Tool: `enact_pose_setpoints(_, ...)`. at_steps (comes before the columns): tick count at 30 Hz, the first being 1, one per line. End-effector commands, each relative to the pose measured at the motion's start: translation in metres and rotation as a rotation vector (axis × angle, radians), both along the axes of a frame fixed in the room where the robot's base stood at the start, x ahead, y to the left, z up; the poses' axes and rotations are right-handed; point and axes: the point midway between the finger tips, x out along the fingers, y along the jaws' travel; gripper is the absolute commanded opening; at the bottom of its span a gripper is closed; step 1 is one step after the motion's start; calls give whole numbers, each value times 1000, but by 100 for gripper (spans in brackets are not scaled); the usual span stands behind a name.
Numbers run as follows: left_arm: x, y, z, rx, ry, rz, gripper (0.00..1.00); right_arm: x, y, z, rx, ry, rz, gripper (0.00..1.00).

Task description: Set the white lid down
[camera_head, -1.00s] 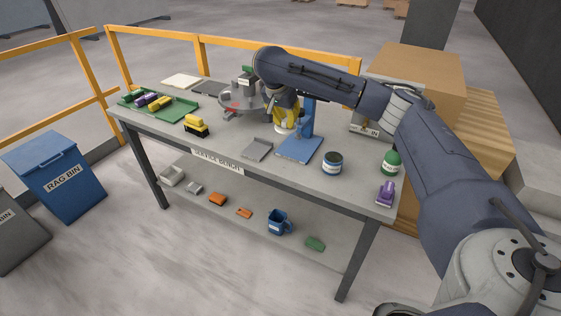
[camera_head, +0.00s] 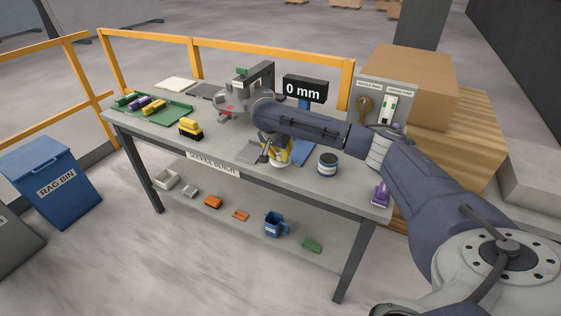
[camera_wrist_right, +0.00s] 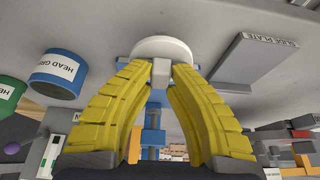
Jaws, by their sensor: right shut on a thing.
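The white lid (camera_head: 280,163) is low over the service bench, close to its front edge. It also shows in the right wrist view (camera_wrist_right: 150,46) as a round disc with a small pale knob. My right gripper (camera_head: 279,156) has yellow ribbed fingers shut on that knob, which is clear in the right wrist view (camera_wrist_right: 162,74). Whether the lid's underside touches the bench top cannot be told. My left gripper is not in view.
A blue labelled tin (camera_head: 328,163) stands right of the lid. A grey slide plate (camera_wrist_right: 262,62) lies near it, and a blue stand (camera_head: 303,149) with a "0 mm" display (camera_head: 303,90) is behind. A purple object (camera_head: 381,194) sits at the bench's right end.

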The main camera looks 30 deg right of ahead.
Motion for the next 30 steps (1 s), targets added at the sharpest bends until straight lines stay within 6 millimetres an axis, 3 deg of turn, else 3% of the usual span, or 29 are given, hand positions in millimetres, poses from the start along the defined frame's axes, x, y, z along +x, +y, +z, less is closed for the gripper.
enact_pose_setpoints(7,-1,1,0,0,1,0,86,0,0,-30,-1,2,-1,0)
enact_pose_setpoints(20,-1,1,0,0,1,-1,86,0,0,-35,-1,1,1,0)
enact_pose_setpoints(21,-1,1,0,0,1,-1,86,0,0,-35,0,0,1,20)
enact_pose_setpoints(24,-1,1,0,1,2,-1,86,0,0,-35,0,0,1,31)
enact_pose_setpoints(26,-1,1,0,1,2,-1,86,0,0,-35,0,0,1,37)
enact_pose_setpoints(30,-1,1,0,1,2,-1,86,0,0,-35,0,0,1,37)
